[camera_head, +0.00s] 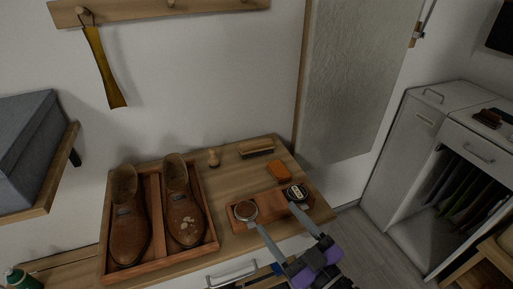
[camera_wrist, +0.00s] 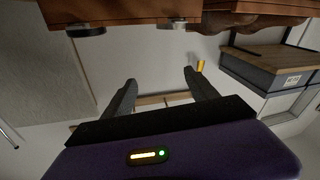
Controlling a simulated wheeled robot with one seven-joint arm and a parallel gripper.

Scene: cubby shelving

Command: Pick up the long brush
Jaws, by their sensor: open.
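The long brush (camera_head: 256,147), with a wooden back and darker bristles, lies at the back of the wooden tabletop (camera_head: 228,172), near the wall. I cannot make it out in the wrist view. My gripper (camera_head: 285,222) is at the front edge of the tabletop, with its two grey fingers spread apart and nothing visible between them. It is well short of the brush, on the near side of the tins. The open fingers also show in the wrist view (camera_wrist: 160,92).
A tray (camera_head: 215,243) with brown shoes stands at left. A small knobbed brush (camera_head: 213,157), an orange block (camera_head: 278,171), an open tin (camera_head: 245,210) and a dark tin (camera_head: 295,192) share the tabletop. A yellow shoehorn (camera_head: 105,70) hangs on the wall. A white cabinet (camera_head: 405,150) stands right.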

